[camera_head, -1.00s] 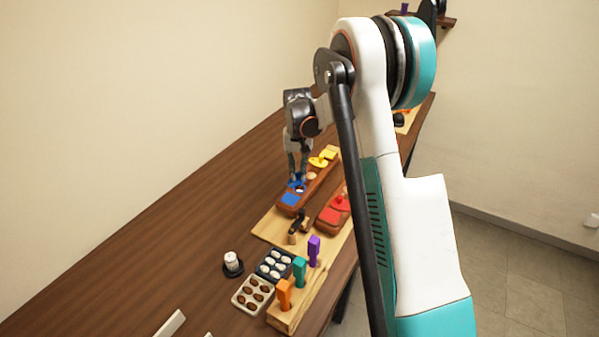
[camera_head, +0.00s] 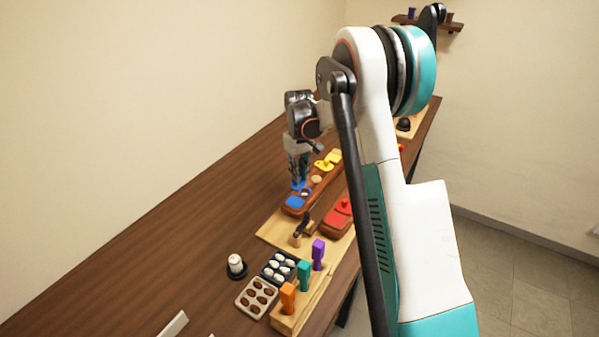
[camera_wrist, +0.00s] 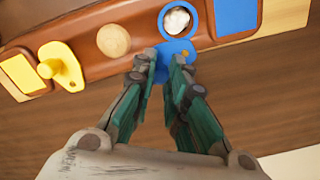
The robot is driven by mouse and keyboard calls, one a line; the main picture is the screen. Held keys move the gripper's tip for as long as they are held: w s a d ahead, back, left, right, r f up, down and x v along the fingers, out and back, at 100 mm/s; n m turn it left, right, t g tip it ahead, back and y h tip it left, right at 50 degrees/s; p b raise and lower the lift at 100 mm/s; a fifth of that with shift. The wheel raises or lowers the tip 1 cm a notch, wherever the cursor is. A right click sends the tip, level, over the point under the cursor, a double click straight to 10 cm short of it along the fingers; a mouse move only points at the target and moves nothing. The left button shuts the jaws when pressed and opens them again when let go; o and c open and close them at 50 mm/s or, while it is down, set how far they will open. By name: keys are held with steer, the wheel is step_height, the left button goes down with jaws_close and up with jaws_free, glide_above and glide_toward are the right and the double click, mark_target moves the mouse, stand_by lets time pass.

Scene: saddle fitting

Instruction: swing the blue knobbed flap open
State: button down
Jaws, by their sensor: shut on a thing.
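The blue knobbed flap (camera_wrist: 174,64) is in the wrist view, at the near edge of a brown wooden block (camera_wrist: 130,14). Its knob is hidden between my fingertips. My gripper (camera_wrist: 164,58) is shut on the flap from the near side. Beside the flap, a blue-rimmed round hole (camera_wrist: 178,20) is uncovered, with a whitish thing inside. In the head view the flap (camera_head: 299,184) shows small below my gripper (camera_head: 298,178), on the block's wall side.
A yellow knobbed flap (camera_wrist: 62,66), a pale round disc (camera_wrist: 113,40) and a blue square plate (camera_wrist: 237,16) are on the same block. A block with a red piece (camera_head: 341,213) stands to its right. Bare table (camera_head: 215,185) lies on the wall side.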

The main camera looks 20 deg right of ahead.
steer(key=c, duration=1.5)
jaws_free()
steer(key=shift+c, duration=0.2)
step_height(320, 180, up, 12)
